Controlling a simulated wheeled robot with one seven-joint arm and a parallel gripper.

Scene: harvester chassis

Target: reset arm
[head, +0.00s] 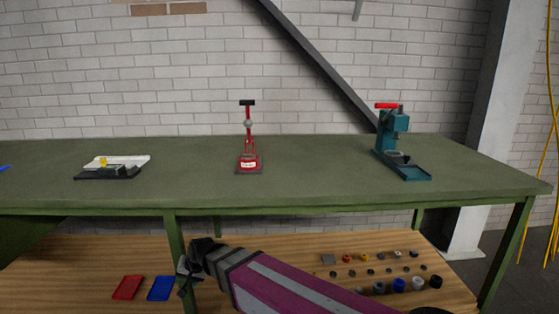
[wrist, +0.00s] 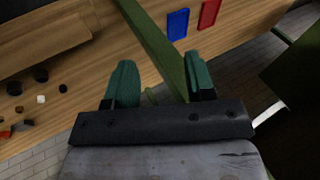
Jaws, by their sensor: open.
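My gripper (head: 186,277) is at the lower left of centre in the head view, in front of the green table's leg, with my magenta and grey arm reaching in from the lower right. In the wrist view my gripper (wrist: 158,88) shows two green fingers set wide apart with nothing between them. A green table leg and some wooden shelf lie beyond the fingers. The fingertips are too small in the head view to judge.
The green table (head: 320,185) holds a red press (head: 249,163), a teal press (head: 395,140) and a black-and-white fixture (head: 115,166). The wooden shelf (head: 265,245) below carries a red tray (head: 127,288), a blue tray (head: 160,288) and several small parts (head: 398,284).

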